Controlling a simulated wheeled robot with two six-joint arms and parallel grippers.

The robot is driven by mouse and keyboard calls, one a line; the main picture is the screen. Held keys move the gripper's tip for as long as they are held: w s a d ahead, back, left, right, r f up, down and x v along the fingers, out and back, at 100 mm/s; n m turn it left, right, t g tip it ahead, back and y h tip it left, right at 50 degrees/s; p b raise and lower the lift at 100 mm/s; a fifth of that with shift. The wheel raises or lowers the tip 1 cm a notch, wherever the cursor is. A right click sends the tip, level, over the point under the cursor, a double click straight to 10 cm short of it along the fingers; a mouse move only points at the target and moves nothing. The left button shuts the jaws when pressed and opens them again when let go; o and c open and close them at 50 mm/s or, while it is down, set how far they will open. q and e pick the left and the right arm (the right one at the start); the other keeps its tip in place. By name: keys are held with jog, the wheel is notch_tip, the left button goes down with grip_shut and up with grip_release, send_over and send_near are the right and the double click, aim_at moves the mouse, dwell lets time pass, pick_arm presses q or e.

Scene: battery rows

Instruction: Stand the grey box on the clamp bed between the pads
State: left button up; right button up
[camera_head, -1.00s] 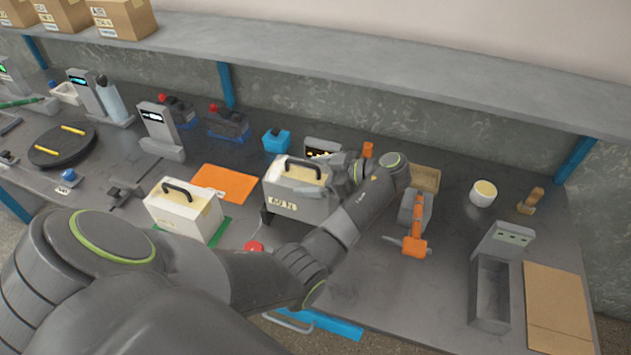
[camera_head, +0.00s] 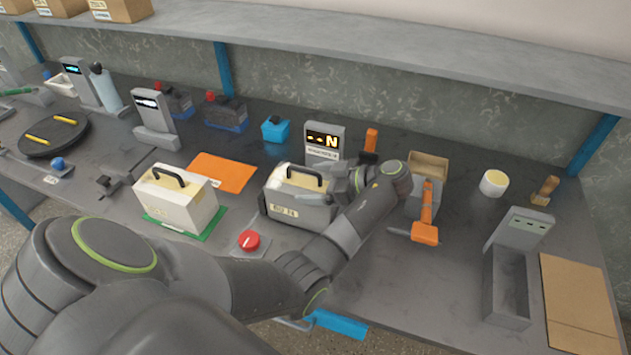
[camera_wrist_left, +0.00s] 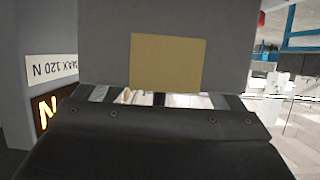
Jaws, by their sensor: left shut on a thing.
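The grey box (camera_head: 292,214) has a cream top, a black handle and a pale label reading about 80 N. It is upright in front of the lit display of the clamp (camera_head: 324,142). My left gripper (camera_head: 350,182) is at the box's right side and shut on it. In the left wrist view the box is probably the grey face with a tan patch (camera_wrist_left: 168,63), close against the gripper. The clamp's MAX 120 N plate and orange N show at the left there. The bed and pads are mostly hidden by box and arm, so I cannot tell whether the box touches the bed.
A red button (camera_head: 249,240) is in front of the box. A cream box (camera_head: 178,203) stands on a green mat to the left, with an orange mat (camera_head: 223,172) behind. An orange-handled tool (camera_head: 426,225) lies right of my arm. A grey trough (camera_head: 507,285) is farther right.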

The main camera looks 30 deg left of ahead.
pick_arm(q)
jog(key=shift+f, duration=0.1)
dwell(0.3)
jog(key=o, duration=1.8)
jog(key=shift+f, duration=0.1)
jog(key=shift+c, duration=0.2)
jog(key=shift+s, duration=0.1)
jog(key=shift+d+r+p, duration=0.2)
jog(key=shift+r+p, duration=0.1)
jog(key=p+v, duration=0.4)
jog(key=v, duration=0.1)
jog(key=shift+r+p, duration=0.15)
jog(key=shift+p, duration=0.2)
jog(key=shift+w+d+r+p, duration=0.15)
jog(key=shift+w+d+p, duration=0.05)
jog(key=shift+d+p, duration=0.4)
jog(key=shift+d, duration=0.4)
